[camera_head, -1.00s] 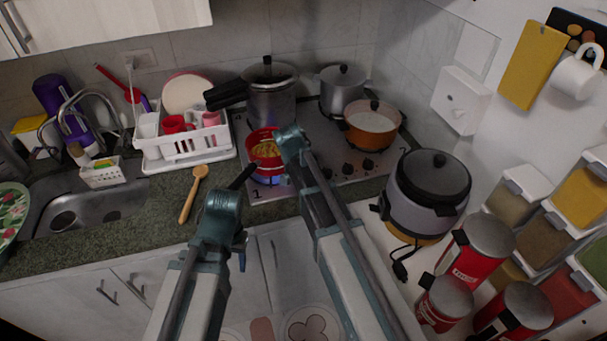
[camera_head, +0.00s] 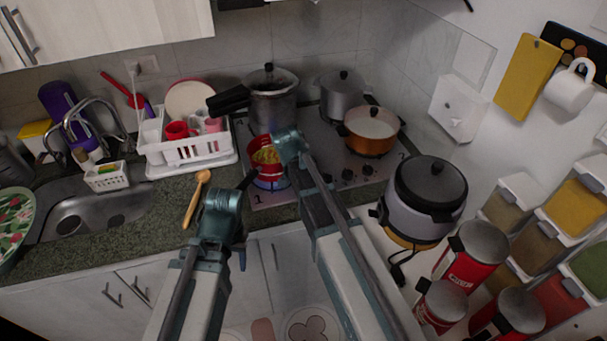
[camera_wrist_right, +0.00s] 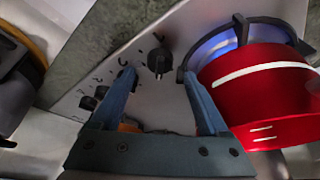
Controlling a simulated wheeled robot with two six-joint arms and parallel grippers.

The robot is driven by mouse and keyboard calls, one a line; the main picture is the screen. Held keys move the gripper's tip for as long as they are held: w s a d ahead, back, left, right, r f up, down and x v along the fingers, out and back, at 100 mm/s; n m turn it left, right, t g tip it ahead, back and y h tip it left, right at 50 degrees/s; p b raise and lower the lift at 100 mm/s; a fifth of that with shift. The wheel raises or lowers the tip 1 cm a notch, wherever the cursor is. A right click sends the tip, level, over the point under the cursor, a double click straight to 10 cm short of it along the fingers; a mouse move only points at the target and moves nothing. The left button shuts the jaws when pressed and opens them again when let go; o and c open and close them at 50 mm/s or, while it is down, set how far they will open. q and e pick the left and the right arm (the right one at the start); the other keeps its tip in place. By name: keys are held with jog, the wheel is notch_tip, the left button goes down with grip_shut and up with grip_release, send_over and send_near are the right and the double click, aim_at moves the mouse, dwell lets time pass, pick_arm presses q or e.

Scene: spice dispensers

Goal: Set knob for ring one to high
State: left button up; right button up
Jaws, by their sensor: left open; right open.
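The stove knob (camera_wrist_right: 158,60) nearest the lit burner is black and shows in the right wrist view, just beyond and between my right fingertips. My right gripper (camera_wrist_right: 165,82) is open and empty, with no clear contact with the knob. The burner ring (camera_wrist_right: 235,38) shows a blue flame under a red pot (camera_wrist_right: 265,95). In the head view the red pot (camera_head: 265,157) stands at the stove's front left, near a printed "1". My right arm hides the nearest knob there.
Several other knobs (camera_wrist_right: 90,102) line the stove front. An orange pot (camera_head: 370,140), a pressure cooker (camera_head: 272,100) and a grey pot (camera_head: 341,95) stand on the stove. A rice cooker (camera_head: 425,200) is to the right. A wooden spoon (camera_head: 195,200) lies left, beside a dish rack (camera_head: 190,155).

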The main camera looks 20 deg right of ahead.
jog(key=p+v, duration=0.8)
jog(key=v, duration=0.2)
jog(key=shift+r+p, duration=0.25)
jog(key=shift+p, duration=0.1)
jog(key=shift+a, duration=0.1)
jog(key=w+d+n+g+y+p, duration=0.1)
jog(key=n, duration=0.5)
jog(key=w+d+r+n+g+y+p, duration=0.1)
jog(key=w+n, duration=0.1)
jog(key=n, duration=0.4)
jog(key=w+d+n+g+p, duration=0.1)
jog(key=d+n, duration=0.1)
jog(key=n, duration=0.4)
jog(key=shift+w+r+y, duration=0.15)
jog(key=shift+r+y, duration=0.1)
jog(key=shift+y, duration=0.15)
